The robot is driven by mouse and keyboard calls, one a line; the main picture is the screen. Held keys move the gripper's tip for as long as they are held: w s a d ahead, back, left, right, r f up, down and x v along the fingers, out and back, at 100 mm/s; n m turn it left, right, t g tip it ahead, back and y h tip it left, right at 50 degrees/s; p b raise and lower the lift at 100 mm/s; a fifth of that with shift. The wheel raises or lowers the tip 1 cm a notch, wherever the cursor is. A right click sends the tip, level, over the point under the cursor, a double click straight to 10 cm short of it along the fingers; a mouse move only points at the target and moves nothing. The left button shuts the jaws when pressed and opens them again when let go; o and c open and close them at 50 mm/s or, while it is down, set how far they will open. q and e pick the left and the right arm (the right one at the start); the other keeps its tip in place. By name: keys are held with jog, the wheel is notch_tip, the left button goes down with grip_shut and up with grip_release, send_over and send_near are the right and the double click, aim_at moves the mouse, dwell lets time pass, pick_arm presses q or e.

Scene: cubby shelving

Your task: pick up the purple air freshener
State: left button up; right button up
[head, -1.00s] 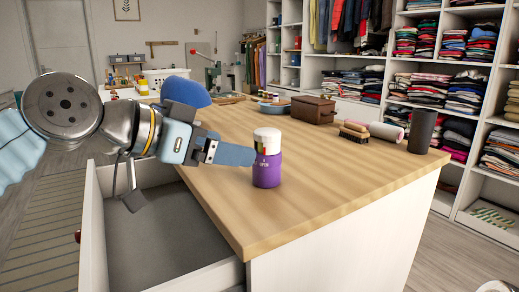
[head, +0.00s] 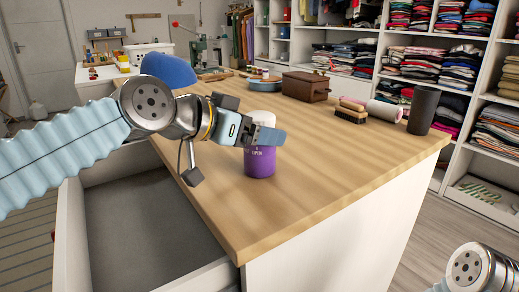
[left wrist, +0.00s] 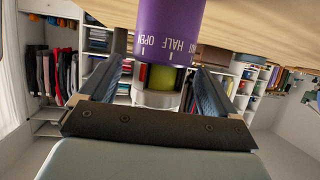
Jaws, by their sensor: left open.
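The purple air freshener (head: 261,160) stands upright on the wooden tabletop near its left edge. It has a white upper part, partly hidden by my left gripper (head: 268,136) in the head view. In the left wrist view, which is upside down, the air freshener (left wrist: 168,28) shows purple with white lettering, with a yellow-green band and a pale cap. The open fingers of my left gripper (left wrist: 158,82) lie on either side of its upper part, with gaps visible. Part of my right arm shows at the lower right of the head view; its gripper is out of frame.
The wooden counter (head: 320,180) is clear in front of the air freshener. An open drawer (head: 140,230) lies left of it. A brush (head: 351,112), a pale roll (head: 385,111), a dark cup (head: 422,110) and a brown box (head: 306,86) stand farther back. A blue chair back (head: 168,69) is behind.

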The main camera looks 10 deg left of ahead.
pick_arm(q)
jog(key=x, duration=0.3)
jog(key=shift+w+d+f, duration=0.1)
jog(key=shift+w, duration=0.05)
jog(key=c, duration=1.2)
